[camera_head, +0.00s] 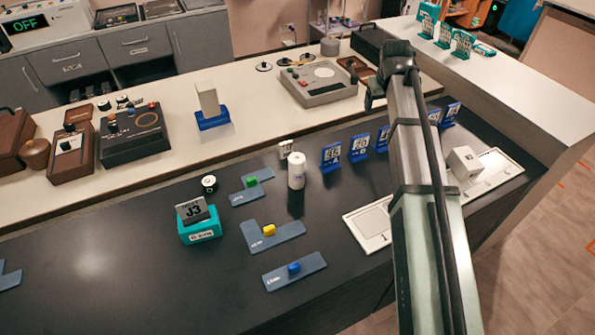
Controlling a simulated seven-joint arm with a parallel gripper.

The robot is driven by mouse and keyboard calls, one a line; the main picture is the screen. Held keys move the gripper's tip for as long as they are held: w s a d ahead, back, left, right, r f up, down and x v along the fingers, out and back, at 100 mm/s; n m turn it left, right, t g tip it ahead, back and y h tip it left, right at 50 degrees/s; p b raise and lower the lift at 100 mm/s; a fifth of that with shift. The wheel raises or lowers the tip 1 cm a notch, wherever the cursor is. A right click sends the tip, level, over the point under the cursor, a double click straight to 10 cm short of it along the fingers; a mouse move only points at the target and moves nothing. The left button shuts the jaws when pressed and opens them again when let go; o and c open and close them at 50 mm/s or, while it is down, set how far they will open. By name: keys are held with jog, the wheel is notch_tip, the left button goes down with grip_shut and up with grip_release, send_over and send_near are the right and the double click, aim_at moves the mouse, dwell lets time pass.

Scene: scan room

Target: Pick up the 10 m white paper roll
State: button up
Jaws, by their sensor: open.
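A white paper roll (297,171) stands upright on the dark counter, near the middle of the view. It has small print on its side, too small to read. My arm reaches in from the lower right. The dark end piece that appears to be my gripper (372,97) is at the arm's far end, above and to the right of the roll and well apart from it. It is partly hidden by the arm, and I see nothing held in it.
Blue-grey plates with green (251,181), yellow (269,230) and blue (293,268) blocks lie around the roll's left and front. A teal J3 holder (200,231) is left. Blue number stands (331,158) are right. A white tray (371,222) lies beside my arm.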

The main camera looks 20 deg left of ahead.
jog(key=s+a+r+n+g, duration=0.1)
jog(key=s+a+g, duration=0.1)
jog(key=s+a, duration=0.8)
jog(key=n+g, duration=0.2)
send_over(297, 166)
jog(key=w, duration=0.2)
jog(key=shift+s+a+r, duration=0.15)
jog(key=shift+a+r, duration=0.3)
jog(key=shift+w+f, duration=0.15)
jog(key=shift+f, duration=3.05)
jog(key=shift+w+f, duration=0.1)
jog(key=shift+f, duration=3.1)
jog(key=c, duration=1.2)
